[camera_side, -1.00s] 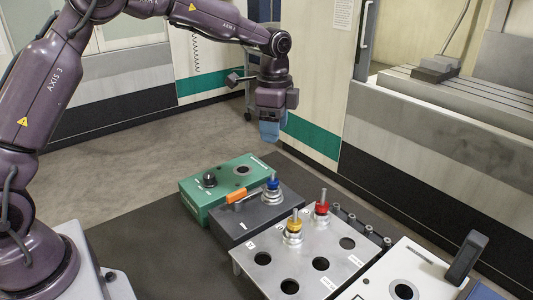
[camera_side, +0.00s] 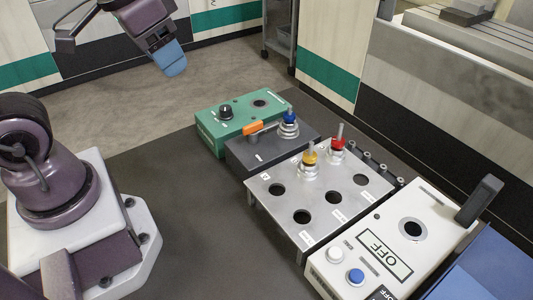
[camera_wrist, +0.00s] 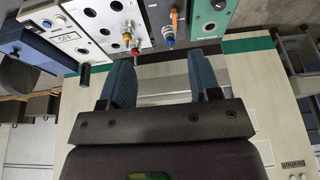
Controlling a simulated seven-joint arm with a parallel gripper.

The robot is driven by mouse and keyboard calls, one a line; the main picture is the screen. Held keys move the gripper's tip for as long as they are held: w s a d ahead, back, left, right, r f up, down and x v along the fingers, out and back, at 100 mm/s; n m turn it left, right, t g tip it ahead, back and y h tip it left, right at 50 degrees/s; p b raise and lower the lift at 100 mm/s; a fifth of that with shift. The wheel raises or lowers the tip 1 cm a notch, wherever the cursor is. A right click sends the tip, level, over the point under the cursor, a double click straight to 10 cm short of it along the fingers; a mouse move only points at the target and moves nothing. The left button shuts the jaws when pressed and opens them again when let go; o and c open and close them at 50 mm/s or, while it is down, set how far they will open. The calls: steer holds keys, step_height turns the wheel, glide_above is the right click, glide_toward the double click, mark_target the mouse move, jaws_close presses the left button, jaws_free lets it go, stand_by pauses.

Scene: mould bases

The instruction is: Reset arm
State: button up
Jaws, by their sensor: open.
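My gripper (camera_side: 170,58) is high at the top left in the side view, away from the fixtures, with its blue fingers pointing down. In the wrist view my gripper (camera_wrist: 160,85) shows two blue fingers spread apart with nothing between them. The grey plate (camera_side: 267,218) has several holes and carries a yellow-topped part (camera_side: 309,160) and a red-topped part (camera_side: 338,143), both upright. A blue-topped part (camera_side: 289,122) stands on the dark box (camera_side: 245,160), beside an orange handle (camera_side: 253,128). The green box (camera_side: 213,128) has a black knob (camera_side: 226,111) and a hole.
A white box (camera_side: 325,268) with an OFF label, a blue button (camera_side: 356,276) and an upright black lever (camera_side: 479,199) stands at the front right. Small dark pegs (camera_side: 368,158) line the plate's right side. The dark table (camera_side: 180,220) is clear left of the boxes.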

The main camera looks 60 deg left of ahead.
steer(key=shift+s+d+r+t, duration=0.15)
steer(key=shift+s+r+t, duration=0.25)
steer(key=shift+s+r, duration=0.2)
steer(key=shift+s+d+r+t, duration=0.15)
steer(key=shift+s+r+t, duration=0.25)
steer(key=shift+s+r, duration=0.15)
stand_by(1.6)
